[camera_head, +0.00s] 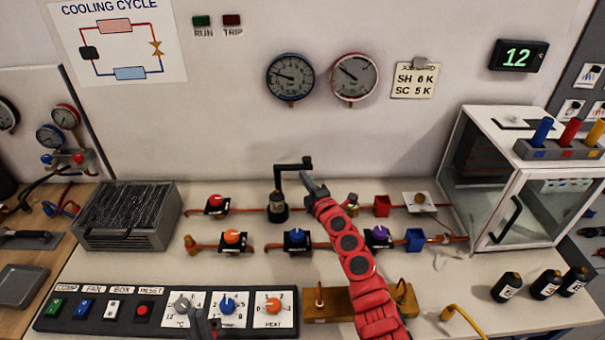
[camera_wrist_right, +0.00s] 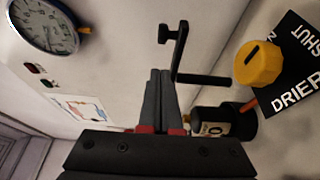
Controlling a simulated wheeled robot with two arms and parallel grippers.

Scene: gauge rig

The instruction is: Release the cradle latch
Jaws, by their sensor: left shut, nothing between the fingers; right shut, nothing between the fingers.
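A black cranked lever (camera_head: 293,166) rises above a dark labelled cylinder (camera_head: 278,207) on the bench. I cannot tell for certain that it is the cradle latch. My right gripper (camera_head: 309,179) is shut and empty, just right of the lever and below its top arm. In the right wrist view, the shut fingertips (camera_wrist_right: 160,72) point at the lever (camera_wrist_right: 178,62), close to its upright part; contact cannot be told. The cylinder (camera_wrist_right: 215,125) lies right of the fingers there. My left gripper (camera_head: 207,326) is shut and empty at the front panel, beside a grey knob (camera_head: 182,305).
A yellow knob (camera_wrist_right: 259,64) by a "DRIER" plate (camera_wrist_right: 297,95) is right of the lever in the wrist view. Pipes with red (camera_head: 215,202), orange and purple knobs cross the bench. A glass box (camera_head: 505,190) stands right, a finned unit (camera_head: 125,220) left.

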